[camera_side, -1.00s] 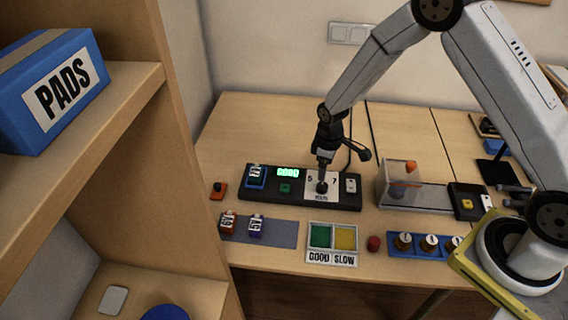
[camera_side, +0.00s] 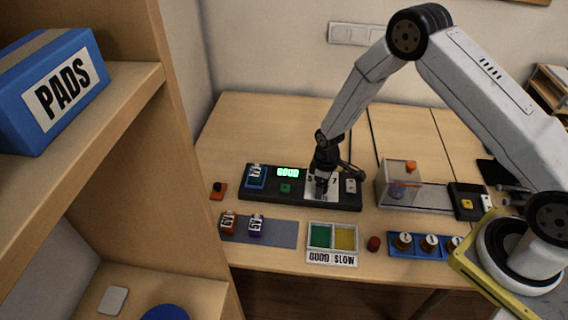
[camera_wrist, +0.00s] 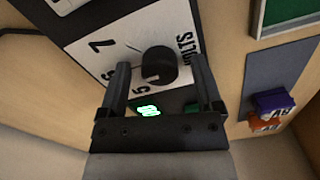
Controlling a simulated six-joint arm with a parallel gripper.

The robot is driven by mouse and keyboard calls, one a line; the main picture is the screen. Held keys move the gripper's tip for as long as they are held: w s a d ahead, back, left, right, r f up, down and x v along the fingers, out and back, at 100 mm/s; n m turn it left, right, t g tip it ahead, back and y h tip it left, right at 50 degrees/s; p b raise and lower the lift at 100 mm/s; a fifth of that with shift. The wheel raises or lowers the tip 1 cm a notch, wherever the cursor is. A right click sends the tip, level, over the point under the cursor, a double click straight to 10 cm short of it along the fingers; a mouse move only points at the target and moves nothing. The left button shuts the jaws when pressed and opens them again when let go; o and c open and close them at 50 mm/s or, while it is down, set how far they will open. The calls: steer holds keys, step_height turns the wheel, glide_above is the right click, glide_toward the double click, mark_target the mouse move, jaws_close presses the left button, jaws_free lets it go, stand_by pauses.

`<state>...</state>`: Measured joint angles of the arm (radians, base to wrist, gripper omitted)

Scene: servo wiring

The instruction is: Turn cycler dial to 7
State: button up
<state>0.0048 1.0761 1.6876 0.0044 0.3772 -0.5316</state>
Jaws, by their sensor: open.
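The cycler dial is a round black knob (camera_wrist: 158,66) on a white plate (camera_wrist: 112,62) printed with 5, 6, 7 and VOLTS. My gripper (camera_wrist: 160,66) is open, with one finger on each side of the knob in the wrist view. I cannot tell whether the fingers touch it. In the side view my gripper (camera_side: 321,188) is down at the dial plate and hides most of the knob. The knob's pointer direction is not clear.
A battery pack (camera_side: 256,176) sits in the cycler's left bay. Two more packs (camera_side: 228,222) stand on a grey mat (camera_side: 280,234) in front. The table behind is clear.

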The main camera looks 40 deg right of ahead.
jaws_close()
steer(key=shift+m, duration=0.3)
steer(key=m, duration=0.9)
stand_by(0.6)
stand_by(0.4)
jaws_free()
